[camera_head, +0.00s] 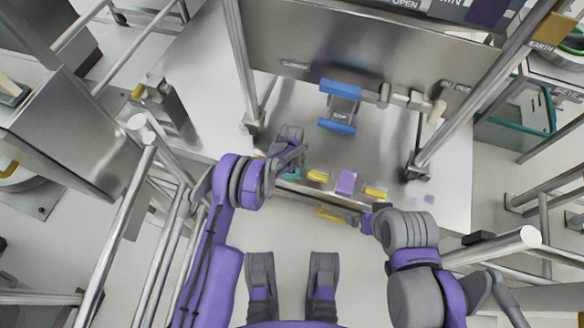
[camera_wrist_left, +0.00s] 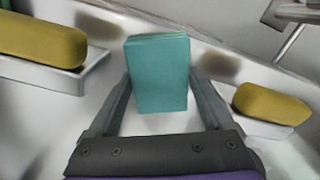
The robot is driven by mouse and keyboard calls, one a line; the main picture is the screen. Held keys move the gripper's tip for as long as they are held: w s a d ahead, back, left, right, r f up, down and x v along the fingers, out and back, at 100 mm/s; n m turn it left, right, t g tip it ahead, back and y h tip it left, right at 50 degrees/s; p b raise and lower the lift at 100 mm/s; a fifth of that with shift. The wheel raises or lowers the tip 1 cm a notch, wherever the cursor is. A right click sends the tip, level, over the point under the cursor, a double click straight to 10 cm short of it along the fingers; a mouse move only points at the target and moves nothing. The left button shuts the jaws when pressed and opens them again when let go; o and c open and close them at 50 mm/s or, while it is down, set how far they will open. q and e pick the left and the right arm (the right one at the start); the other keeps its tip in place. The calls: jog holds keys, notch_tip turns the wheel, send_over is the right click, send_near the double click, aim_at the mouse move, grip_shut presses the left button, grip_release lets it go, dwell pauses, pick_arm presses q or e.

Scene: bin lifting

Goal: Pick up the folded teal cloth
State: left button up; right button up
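The folded teal cloth (camera_wrist_left: 160,75) is a flat-sided block in the middle of the left wrist view. In the head view a small part of the teal cloth (camera_head: 292,175) shows just below my left gripper (camera_head: 296,152). In the left wrist view my left gripper (camera_wrist_left: 160,100) is open, with one finger on each side of the cloth. The fingertips are close to its side edges; I cannot tell whether they touch it. My right arm is at the lower right of the head view, and its fingers do not show.
Yellow pieces (camera_head: 318,176) (camera_head: 376,192) and a purple piece (camera_head: 346,182) lie along the steel bench's front edge. A blue-ended holder (camera_head: 338,108) stands behind them. Yellow blocks (camera_wrist_left: 40,40) (camera_wrist_left: 270,104) on pale trays flank the cloth. Steel rails (camera_head: 130,215) run at the left.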

pick_arm(q)
jog(key=c, duration=0.9)
jog(key=shift+o, duration=0.2)
notch_tip(320, 180, up, 10)
jog(key=p, duration=0.2)
